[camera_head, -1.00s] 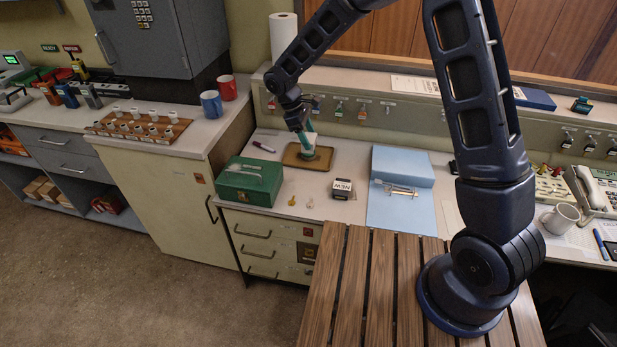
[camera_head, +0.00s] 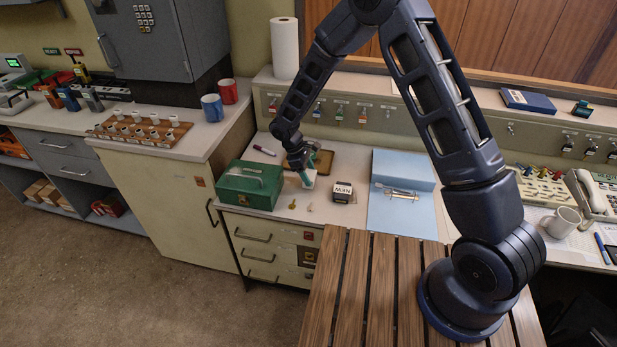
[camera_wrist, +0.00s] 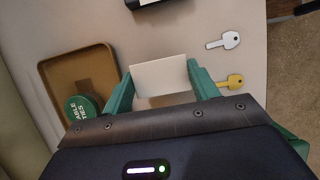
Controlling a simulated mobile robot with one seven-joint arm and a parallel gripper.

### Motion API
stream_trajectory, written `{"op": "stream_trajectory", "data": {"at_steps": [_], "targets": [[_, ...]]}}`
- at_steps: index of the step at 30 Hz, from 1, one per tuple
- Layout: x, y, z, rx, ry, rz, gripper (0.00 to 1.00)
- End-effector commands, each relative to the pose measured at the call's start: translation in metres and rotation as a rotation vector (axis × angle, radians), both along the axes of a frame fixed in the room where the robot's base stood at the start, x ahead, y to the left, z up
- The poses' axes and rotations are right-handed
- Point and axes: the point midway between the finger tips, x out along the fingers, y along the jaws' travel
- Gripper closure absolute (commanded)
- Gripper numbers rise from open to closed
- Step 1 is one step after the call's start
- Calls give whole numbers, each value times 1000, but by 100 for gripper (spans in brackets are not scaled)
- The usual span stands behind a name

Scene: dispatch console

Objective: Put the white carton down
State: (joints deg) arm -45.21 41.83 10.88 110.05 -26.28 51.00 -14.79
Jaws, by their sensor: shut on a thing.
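The white carton (camera_wrist: 163,82) is between the green fingers of my gripper (camera_wrist: 160,73), which is shut on it. In the head view the carton (camera_head: 308,181) shows below my gripper (camera_head: 304,173), in front of the brown tray (camera_head: 324,160) and right of the green cash box (camera_head: 249,186). In the wrist view the tray (camera_wrist: 57,67) lies left of the carton. I cannot tell whether the carton's underside touches the counter.
A round green cable-ties tin (camera_wrist: 83,108) sits at the tray, partly hidden by my gripper. A silver key (camera_wrist: 223,41) and a brass key (camera_wrist: 231,82) lie right of the carton.

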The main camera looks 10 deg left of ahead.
Motion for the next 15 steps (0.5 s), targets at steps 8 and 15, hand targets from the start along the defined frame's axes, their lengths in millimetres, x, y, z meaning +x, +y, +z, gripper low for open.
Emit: {"op": "stream_trajectory", "data": {"at_steps": [8,15], "targets": [[0,0,-19,1,-1,0,64],[0,0,-21,0,-1,0,64]]}}
